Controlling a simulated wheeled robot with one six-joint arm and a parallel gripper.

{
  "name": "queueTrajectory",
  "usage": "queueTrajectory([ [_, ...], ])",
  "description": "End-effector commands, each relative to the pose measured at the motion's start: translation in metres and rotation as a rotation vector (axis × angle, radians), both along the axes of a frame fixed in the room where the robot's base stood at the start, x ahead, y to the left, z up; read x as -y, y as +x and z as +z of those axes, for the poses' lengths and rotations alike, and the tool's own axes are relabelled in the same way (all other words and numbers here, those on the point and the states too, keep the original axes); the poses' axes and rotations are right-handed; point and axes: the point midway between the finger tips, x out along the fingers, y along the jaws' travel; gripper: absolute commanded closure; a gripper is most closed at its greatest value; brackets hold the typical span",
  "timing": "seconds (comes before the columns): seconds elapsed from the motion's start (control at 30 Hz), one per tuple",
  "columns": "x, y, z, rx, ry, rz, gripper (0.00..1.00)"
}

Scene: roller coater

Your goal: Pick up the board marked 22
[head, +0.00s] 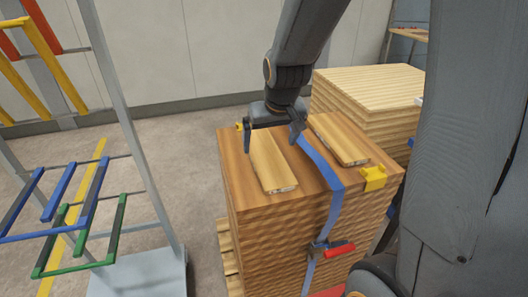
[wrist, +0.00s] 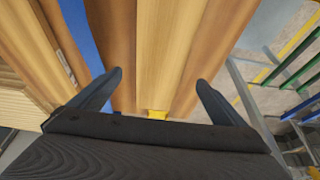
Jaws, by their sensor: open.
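Two light wooden boards lie flat on top of a brown wood stack (head: 236,165). The left board (head: 268,162) is under my gripper (head: 271,150), and the right board (head: 338,138) lies across a blue strap from it. Small marks show on the near ends of both boards, but I cannot read any number. My gripper is open and points down, with its fingers on either side of the left board. In the wrist view this board (wrist: 168,50) runs between the two spread fingertips of my gripper (wrist: 158,80). Whether the fingers touch it I cannot tell.
The blue strap (head: 322,162) crosses the stack top, with a yellow corner piece (head: 374,178) at right and a red-handled clamp (head: 330,250) in front. A second wood stack (head: 370,90) stands behind. A rack with coloured bars (head: 85,215) stands left, with floor between.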

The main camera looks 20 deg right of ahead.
Motion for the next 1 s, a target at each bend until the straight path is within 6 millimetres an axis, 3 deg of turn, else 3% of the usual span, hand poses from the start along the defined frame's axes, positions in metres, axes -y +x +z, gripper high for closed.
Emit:
queueTrajectory([
  [0.63, -0.001, 0.029, -0.053, -0.003, 0.0, 0.0, 0.04],
  [1.0, -0.001, 0.032, -0.058, -0.001, 0.0, 0.0, 0.04],
])
